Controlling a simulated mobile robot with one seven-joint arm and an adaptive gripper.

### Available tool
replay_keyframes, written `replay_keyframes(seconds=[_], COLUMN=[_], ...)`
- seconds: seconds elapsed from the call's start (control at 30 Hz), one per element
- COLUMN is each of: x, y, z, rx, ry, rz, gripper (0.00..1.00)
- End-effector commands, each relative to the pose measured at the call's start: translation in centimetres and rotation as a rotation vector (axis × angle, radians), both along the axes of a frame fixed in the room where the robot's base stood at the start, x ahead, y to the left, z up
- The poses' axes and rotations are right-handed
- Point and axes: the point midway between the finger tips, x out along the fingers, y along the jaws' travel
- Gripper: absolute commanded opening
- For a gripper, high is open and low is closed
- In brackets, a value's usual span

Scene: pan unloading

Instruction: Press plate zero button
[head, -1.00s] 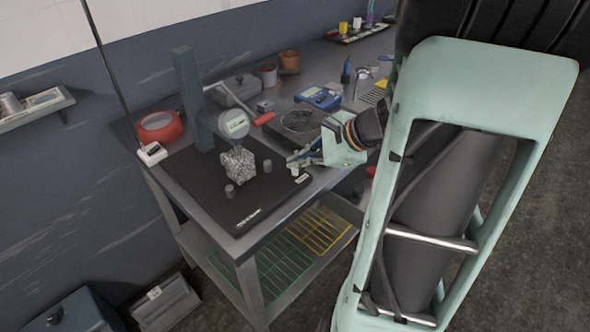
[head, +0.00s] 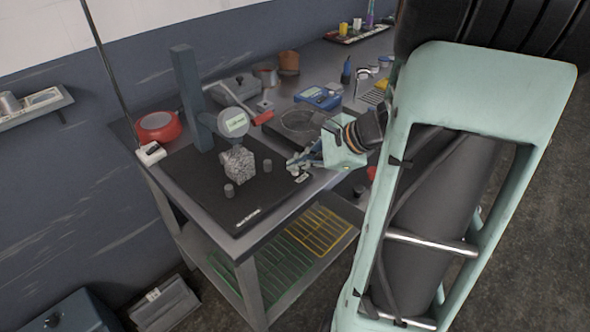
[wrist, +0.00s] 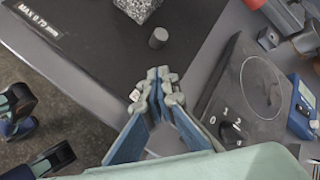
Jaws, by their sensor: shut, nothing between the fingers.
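The black plate (head: 217,203) lies on the bench, with white lettering along its front edge. The wrist view shows the shut fingertips (wrist: 160,76) pointing towards the plate.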

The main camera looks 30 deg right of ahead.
Motion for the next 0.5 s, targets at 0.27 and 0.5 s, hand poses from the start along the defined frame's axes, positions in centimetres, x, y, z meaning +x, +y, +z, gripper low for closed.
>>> replay_keyframes(seconds=[0.27, 0.5], x=[0.0, 0.0], y=[0.0, 0.0], z=[0.2, 1.5], rx=[-0.001, 0.000], ry=[0.001, 0.000], rz=[0.000, 0.000], gripper=[0.00, 0.00])
